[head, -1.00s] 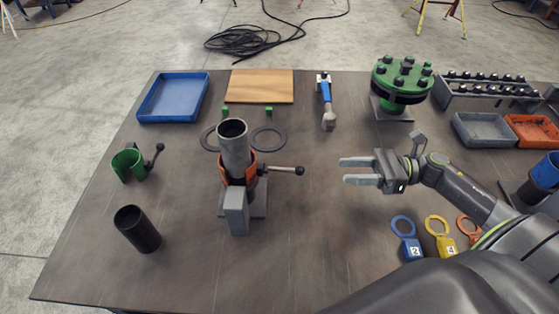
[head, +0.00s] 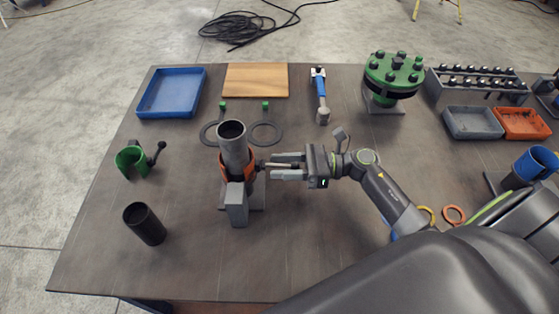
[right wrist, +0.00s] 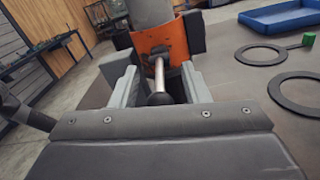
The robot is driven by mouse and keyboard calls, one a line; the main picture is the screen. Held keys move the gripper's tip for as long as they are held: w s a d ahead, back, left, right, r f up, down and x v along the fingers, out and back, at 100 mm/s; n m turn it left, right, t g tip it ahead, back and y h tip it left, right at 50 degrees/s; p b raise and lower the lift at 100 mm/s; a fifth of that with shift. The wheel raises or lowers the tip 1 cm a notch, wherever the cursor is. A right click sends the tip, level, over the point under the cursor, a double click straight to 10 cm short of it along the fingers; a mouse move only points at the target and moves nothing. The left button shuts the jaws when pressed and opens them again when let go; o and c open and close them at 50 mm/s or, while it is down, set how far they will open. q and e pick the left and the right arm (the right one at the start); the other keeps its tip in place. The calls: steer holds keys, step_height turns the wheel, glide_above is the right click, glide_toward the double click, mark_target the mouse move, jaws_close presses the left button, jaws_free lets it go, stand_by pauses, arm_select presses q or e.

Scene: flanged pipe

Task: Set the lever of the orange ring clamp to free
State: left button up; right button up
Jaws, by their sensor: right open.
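The orange ring clamp (head: 223,168) sits around an upright grey pipe (head: 235,148) on a stand with a grey block (head: 236,204) in front. Its lever (head: 281,166) points right, towards my right gripper (head: 288,167). The right gripper is open, with one finger on each side of the lever. In the right wrist view the lever's dark knob (right wrist: 160,98) lies between the two fingers, with the orange clamp (right wrist: 158,52) beyond it. I cannot tell whether the fingers touch the lever. My left gripper is not in view.
A green clamp (head: 131,161) and a black tube (head: 145,224) stand at the left. Two flat dark rings (head: 265,134) lie behind the pipe. A blue-handled tool (head: 320,95) and green flange (head: 391,78) are farther back. The table in front of the gripper is clear.

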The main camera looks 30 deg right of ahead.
steer(key=shift+w+a, duration=0.2)
steer(key=shift+a, duration=0.2)
jaws_close()
steer(key=shift+r, duration=0.1)
